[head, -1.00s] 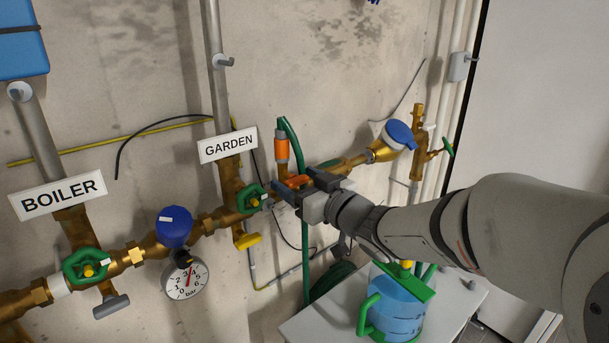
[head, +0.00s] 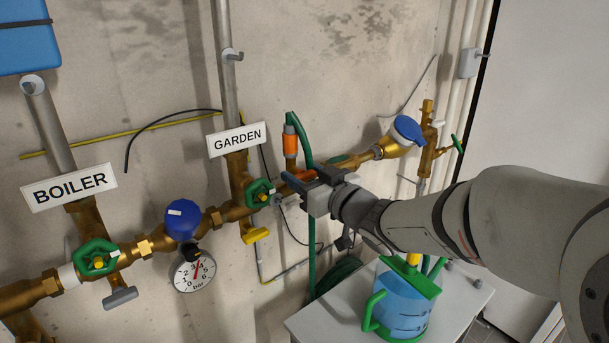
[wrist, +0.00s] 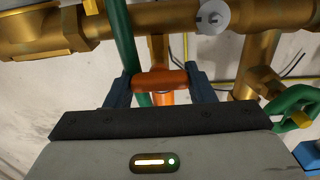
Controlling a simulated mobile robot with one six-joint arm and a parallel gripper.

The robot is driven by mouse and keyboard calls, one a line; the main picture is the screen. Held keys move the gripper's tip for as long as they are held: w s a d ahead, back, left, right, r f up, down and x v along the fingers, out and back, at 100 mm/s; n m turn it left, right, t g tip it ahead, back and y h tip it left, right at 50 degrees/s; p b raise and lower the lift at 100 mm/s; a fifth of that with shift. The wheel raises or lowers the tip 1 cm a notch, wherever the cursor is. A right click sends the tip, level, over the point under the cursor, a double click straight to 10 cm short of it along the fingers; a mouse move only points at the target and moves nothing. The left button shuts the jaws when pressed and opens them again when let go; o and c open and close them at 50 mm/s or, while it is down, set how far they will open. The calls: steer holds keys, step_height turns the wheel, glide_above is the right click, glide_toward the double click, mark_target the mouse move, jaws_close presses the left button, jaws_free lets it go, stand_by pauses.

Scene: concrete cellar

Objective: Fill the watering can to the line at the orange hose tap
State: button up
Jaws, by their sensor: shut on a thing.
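The orange tap handle (head: 300,175) sits on the brass pipe under the GARDEN sign, and in the wrist view it (wrist: 160,80) lies between my two blue fingers. My gripper (head: 311,177) is shut on this handle; the fingers hide part of it in the head view. The orange hose fitting (head: 290,143) stands upright just above, with a green hose (head: 305,150) running from it. The watering can (head: 402,305), clear blue with green top and handle and dark marks on its side, stands upright on the table below my arm. Its water level is hard to tell.
A grey table (head: 320,323) bears the can. A blue-capped meter (head: 408,130) is to the right.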

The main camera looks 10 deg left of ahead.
steer(key=n+b, duration=0.1)
steer(key=b, duration=0.2)
steer(key=shift+f+n, duration=0.3)
steer(key=shift+n, duration=0.1)
steer(key=shift+s+n+b, duration=0.1)
steer(key=shift+n+b, duration=0.8)
steer(key=shift+b, duration=0.05)
steer(key=shift+r+n+b, duration=0.25)
steer(key=shift+n+b, duration=0.15)
steer(key=shift+n, duration=0.3)
steer(key=o, duration=1)
steer(key=shift+v, duration=3.85)
